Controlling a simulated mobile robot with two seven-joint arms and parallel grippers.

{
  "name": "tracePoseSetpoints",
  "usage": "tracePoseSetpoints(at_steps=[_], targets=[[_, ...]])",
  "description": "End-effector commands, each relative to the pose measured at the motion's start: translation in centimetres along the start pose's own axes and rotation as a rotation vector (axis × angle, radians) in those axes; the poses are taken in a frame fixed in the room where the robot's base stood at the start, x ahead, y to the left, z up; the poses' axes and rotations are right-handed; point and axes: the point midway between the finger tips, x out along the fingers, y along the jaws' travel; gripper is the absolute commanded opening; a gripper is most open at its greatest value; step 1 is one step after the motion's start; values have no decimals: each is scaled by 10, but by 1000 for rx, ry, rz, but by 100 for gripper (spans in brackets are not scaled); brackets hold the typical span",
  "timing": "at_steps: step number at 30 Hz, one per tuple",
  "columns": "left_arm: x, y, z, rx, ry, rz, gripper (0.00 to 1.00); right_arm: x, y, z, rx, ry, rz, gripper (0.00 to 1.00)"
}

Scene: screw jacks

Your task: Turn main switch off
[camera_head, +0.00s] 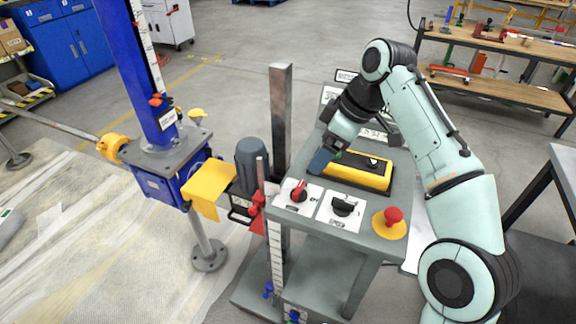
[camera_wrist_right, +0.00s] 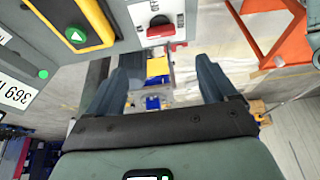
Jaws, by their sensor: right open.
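A red rotary switch (camera_head: 299,192) sits on a white plate at the front left of the grey control panel (camera_head: 368,243). Its label is too small to read. A black rotary switch (camera_head: 343,207) sits on a second white plate to its right. My right gripper (camera_head: 319,163) is over the panel's left edge, behind the red switch and apart from it. In the right wrist view my right gripper (camera_wrist_right: 164,63) is open with nothing between its fingers. The red switch (camera_wrist_right: 160,29) shows just beyond the fingertips there. My left gripper is out of view.
A yellow button box (camera_head: 362,178) lies on the panel beside my right gripper. A red emergency knob (camera_head: 393,215) is at the panel's right corner. A grey post (camera_head: 281,120) stands behind the panel's left side, and a blue screw jack (camera_head: 150,90) stands farther left.

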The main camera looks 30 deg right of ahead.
Motion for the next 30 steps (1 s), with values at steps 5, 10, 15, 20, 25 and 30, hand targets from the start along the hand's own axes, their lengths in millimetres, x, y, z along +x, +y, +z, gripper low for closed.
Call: tracePoseSetpoints(at_steps=[5,10,15,20,25,30], targets=[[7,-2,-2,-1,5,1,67,18,0,1,1,-2,-2,85],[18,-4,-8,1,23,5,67,53,0,2,1,-4,-4,85],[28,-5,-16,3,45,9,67,90,0,2,0,-4,-3,85],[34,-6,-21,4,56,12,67,116,0,1,1,-3,-3,85],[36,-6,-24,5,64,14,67,131,0,1,1,-1,-2,85],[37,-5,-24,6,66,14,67,135,0,0,1,0,-1,85]])
